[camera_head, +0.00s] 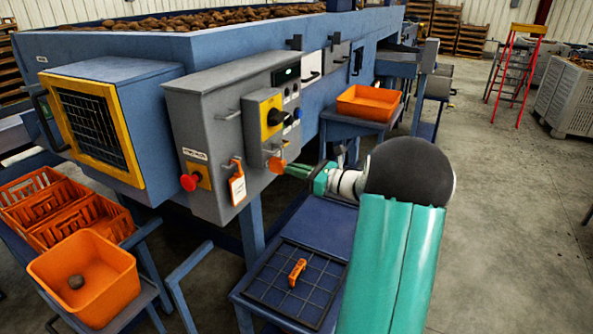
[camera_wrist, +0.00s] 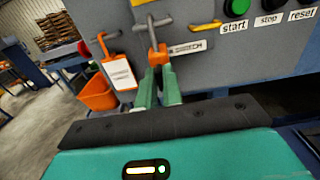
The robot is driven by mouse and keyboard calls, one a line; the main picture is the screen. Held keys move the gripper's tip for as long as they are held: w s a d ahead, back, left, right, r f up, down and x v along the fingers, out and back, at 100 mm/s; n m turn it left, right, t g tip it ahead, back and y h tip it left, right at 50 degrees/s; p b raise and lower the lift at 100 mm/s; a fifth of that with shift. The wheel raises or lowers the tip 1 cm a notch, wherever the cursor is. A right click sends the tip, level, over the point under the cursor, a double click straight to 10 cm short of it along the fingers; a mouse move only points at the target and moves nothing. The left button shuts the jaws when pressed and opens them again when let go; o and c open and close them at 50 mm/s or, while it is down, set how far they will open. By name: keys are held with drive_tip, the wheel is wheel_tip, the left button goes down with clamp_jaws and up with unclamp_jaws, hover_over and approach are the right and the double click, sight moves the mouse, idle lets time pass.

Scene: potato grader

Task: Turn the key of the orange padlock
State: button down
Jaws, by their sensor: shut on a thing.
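My gripper (camera_head: 291,169) reaches left to the grey control cabinet's front. In the wrist view its two green fingers (camera_wrist: 159,88) are closed around the lower part of an orange padlock (camera_wrist: 157,55). The padlock also shows at the fingertips in the head view (camera_head: 277,164). It is at the cabinet face, below a grey bar handle (camera_wrist: 151,24). I cannot make out the key; the fingers may hide it. A second orange piece with a white tag (camera_head: 238,189) hangs to the left; its tag shows in the wrist view (camera_wrist: 120,73).
The grey cabinet (camera_head: 207,125) carries a red knob (camera_head: 188,182) and a yellow-plated switch (camera_head: 274,115). A blue table with a dark gridded mat (camera_head: 262,292) bearing an orange item (camera_head: 297,271) stands below. An orange bin (camera_head: 368,103) stands behind. Open floor lies right.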

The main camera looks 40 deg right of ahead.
drive_tip(key=shift+n, duration=0.3)
drive_tip(key=n, duration=1.7)
drive_tip(key=shift+a+f, duration=0.1)
drive_tip(key=shift+f, duration=0.05)
idle(0.4)
drive_tip(key=c, duration=1.5)
unclamp_jaws()
drive_tip(key=shift+c, duration=0.2)
